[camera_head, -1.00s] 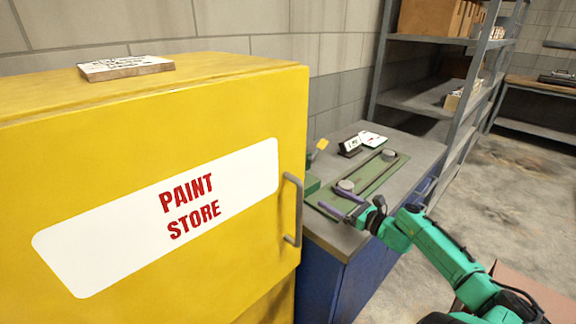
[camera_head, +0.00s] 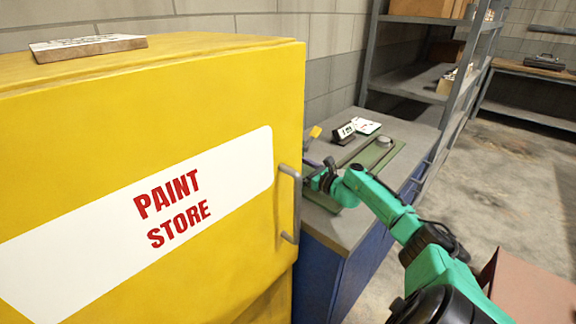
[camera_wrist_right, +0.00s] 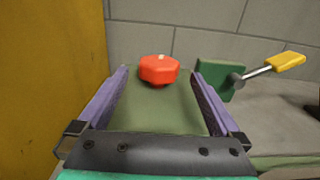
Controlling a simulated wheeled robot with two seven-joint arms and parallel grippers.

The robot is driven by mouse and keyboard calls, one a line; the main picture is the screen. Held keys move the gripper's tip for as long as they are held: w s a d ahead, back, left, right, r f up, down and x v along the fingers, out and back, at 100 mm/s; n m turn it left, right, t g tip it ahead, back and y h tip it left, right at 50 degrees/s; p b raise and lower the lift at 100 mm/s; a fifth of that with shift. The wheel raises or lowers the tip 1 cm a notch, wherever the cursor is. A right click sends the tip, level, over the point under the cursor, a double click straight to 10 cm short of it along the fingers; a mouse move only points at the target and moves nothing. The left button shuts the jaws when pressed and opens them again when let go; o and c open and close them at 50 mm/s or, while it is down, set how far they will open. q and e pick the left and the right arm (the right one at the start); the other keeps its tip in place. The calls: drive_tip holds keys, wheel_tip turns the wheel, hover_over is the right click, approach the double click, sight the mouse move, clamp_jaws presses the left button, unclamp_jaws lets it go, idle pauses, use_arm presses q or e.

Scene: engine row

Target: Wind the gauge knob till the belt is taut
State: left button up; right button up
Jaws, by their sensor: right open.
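A red faceted knob (camera_wrist_right: 159,69) with a small pale mark on top stands on a green base (camera_wrist_right: 160,110) in the right wrist view. My right gripper (camera_wrist_right: 160,88) is open, its two purple fingers either side of the line to the knob, which sits ahead near their tips; contact cannot be told. In the head view my right gripper (camera_head: 314,176) is over the bench beside the yellow cabinet, partly hidden. The long green plate (camera_head: 372,158) with a round grey pulley (camera_head: 384,141) lies behind it. Belt tension cannot be made out. My left gripper is out of view.
The yellow paint store cabinet (camera_head: 90,125) with its grey handle (camera_head: 291,205) stands close at left. A yellow-handled lever (camera_wrist_right: 286,62) on a green block is right of the knob. Shelving (camera_head: 400,85) stands beyond.

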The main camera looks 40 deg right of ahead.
drive_tip(key=shift+w+a, duration=0.15)
drive_tip(key=shift+w, duration=1.35)
drive_tip(key=shift+c, duration=1.2)
drive_tip(key=shift+r, duration=0.1)
drive_tip(key=c, duration=1.1)
drive_tip(key=h+p, duration=0.1)
drive_tip(key=m+h+p, duration=0.1)
drive_tip(key=p, duration=0.1)
drive_tip(key=m+h+p, duration=0.1)
drive_tip(key=p, duration=0.1)
drive_tip(key=shift+a+r, duration=0.3)
drive_tip(key=shift+a, duration=0.1)
drive_tip(key=shift+f+m+h+p, duration=0.15)
drive_tip(key=shift+m+h+p, duration=0.15)
drive_tip(key=shift+h, duration=0.2)
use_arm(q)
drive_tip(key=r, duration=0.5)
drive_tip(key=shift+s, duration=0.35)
use_arm(e)
drive_tip(key=shift+f, duration=0.2)
drive_tip(key=o, duration=1.3)
drive_tip(key=shift+d, duration=0.1)
drive_tip(key=shift+o, duration=0.2)
drive_tip(key=shift+s, duration=0.1)
